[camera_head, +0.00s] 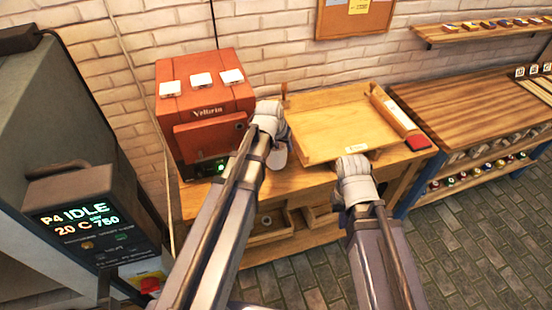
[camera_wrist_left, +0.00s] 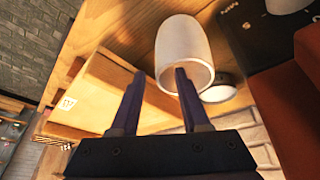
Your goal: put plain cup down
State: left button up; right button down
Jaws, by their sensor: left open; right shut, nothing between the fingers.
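The plain cup (camera_wrist_left: 183,45) is white and stands on the wooden table in the left wrist view, close beyond my left fingertips. One finger overlaps its rim in the picture; I cannot tell whether they touch. In the head view a white part that looks like the cup (camera_head: 279,157) shows below my left gripper (camera_head: 268,120), mostly hidden by it. The left gripper (camera_wrist_left: 158,78) is open with nothing held between its fingers. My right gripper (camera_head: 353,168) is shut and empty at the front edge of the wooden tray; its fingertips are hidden.
A red machine (camera_head: 205,105) stands left of my left gripper. A low-sided wooden tray (camera_head: 325,130) lies to the right on the table. A white round object (camera_wrist_left: 219,92) is beside the cup. A grey IDLE-display machine (camera_head: 85,215) is far left.

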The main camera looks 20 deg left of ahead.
aim_at(285, 149)
pick_arm(q)
jog(key=b+x, duration=0.2)
jog(key=x, duration=0.1)
jog(key=shift+w+f, duration=0.15)
jog(key=shift+f, duration=0.1)
jog(key=shift+r, duration=0.1)
grip_shut()
dwell(1.1)
